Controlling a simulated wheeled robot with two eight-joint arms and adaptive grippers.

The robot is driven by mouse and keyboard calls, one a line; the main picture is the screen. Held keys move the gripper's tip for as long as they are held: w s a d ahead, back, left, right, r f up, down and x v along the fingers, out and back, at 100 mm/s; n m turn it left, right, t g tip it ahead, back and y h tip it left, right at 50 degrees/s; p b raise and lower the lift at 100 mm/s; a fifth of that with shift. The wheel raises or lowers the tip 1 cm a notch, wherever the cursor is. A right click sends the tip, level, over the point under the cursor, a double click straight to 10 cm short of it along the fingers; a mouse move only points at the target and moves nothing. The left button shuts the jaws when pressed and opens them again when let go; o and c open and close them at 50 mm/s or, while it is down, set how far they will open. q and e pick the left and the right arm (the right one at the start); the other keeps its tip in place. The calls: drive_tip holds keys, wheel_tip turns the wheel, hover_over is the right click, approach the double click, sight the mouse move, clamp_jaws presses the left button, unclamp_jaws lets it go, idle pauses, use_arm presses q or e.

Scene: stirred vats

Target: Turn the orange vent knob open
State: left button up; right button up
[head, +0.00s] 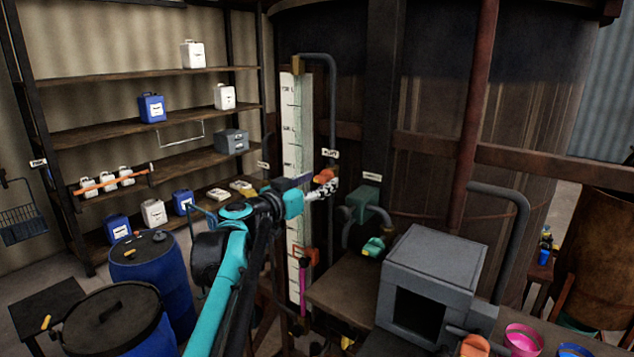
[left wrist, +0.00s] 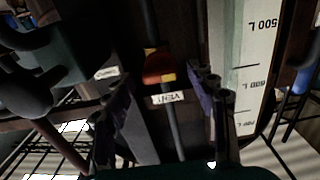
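The orange vent knob (head: 325,175) sits on a grey pipe beside the tall white level gauge (head: 292,130), just below a small white label (head: 330,153). In the left wrist view, which is upside down, the knob (left wrist: 158,68) looks red-orange with yellow parts, and its label (left wrist: 167,97) reads VENT. My left gripper (head: 324,189) is at the knob in the head view. In the left wrist view its fingers (left wrist: 160,88) are spread, with the knob in the gap between them. Contact cannot be told. My right gripper is not in view.
Blue drums (head: 150,270) stand at lower left. Shelves (head: 130,128) with jugs fill the back left. The big dark vat (head: 430,90) is behind the knob.

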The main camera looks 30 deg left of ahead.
use_arm(q)
drive_tip(key=shift+w, duration=0.1)
drive_tip(key=c, duration=1)
drive_tip(key=shift+c, duration=0.2)
drive_tip(key=n, duration=0.4)
drive_tip(key=shift+b, duration=0.3)
drive_tip(key=n, duration=0.4)
drive_tip(key=shift+n, duration=0.3)
drive_tip(key=n, duration=0.4)
drive_tip(key=shift+b, duration=0.35)
drive_tip(key=n, duration=0.5)
drive_tip(key=shift+f, duration=0.1)
drive_tip(key=shift+a+n, duration=0.1)
drive_tip(key=shift+n, duration=0.2)
